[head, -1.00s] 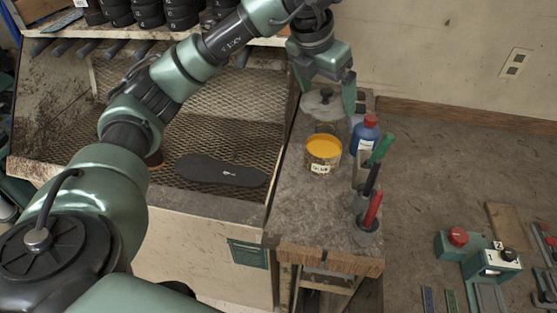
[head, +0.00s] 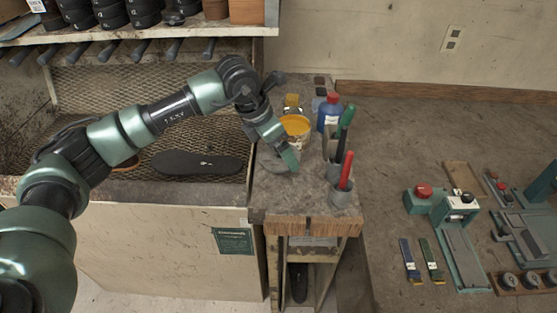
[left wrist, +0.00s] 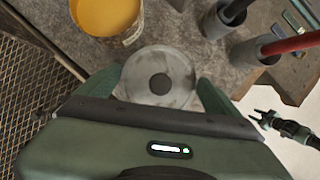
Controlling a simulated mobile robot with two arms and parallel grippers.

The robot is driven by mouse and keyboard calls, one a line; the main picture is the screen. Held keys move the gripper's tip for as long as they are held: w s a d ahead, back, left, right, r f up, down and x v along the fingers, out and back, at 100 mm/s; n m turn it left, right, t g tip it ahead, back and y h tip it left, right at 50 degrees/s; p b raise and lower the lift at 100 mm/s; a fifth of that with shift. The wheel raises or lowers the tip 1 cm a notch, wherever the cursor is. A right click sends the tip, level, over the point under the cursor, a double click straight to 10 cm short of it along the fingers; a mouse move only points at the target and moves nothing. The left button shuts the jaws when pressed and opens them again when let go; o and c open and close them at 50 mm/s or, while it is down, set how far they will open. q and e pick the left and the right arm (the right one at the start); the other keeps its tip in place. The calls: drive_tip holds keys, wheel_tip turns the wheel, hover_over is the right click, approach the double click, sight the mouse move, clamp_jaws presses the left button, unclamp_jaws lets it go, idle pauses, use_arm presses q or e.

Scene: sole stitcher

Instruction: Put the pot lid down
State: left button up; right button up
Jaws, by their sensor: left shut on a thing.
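The pot lid (left wrist: 181,88), a round grey disc with a dark round knob, sits between the fingers of my left gripper (left wrist: 160,88) in the left wrist view. In the head view my left gripper (head: 286,158) is low over the grey bench top, in front of the pot, and hides most of the lid. I cannot tell whether the lid touches the bench. The open pot (head: 295,128) of yellow stuff stands just behind; it also shows in the left wrist view (left wrist: 105,15). My right gripper (left wrist: 264,119) shows small at the right of the left wrist view, seemingly open.
Holders with a green-handled tool and a red-handled tool (head: 345,172) stand to the right. A black sole (head: 197,162) lies on the mesh at left. The bench's front (head: 300,212) is clear.

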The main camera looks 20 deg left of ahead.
sight(275, 157)
use_arm(q)
drive_tip(key=shift+f, duration=0.8)
wheel_tip(275, 157, down, 3)
drive_tip(key=shift+f+p, duration=0.2)
drive_tip(key=shift+p, duration=0.4)
drive_tip(key=shift+f, duration=0.45)
use_arm(e)
drive_tip(key=shift+s+d+r, duration=0.1)
drive_tip(key=shift+s+r, duration=0.2)
drive_tip(key=shift+r, duration=0.4)
use_arm(q)
drive_tip(key=shift+f, duration=0.1)
drive_tip(key=o, duration=1)
use_arm(e)
drive_tip(key=shift+f, duration=0.15)
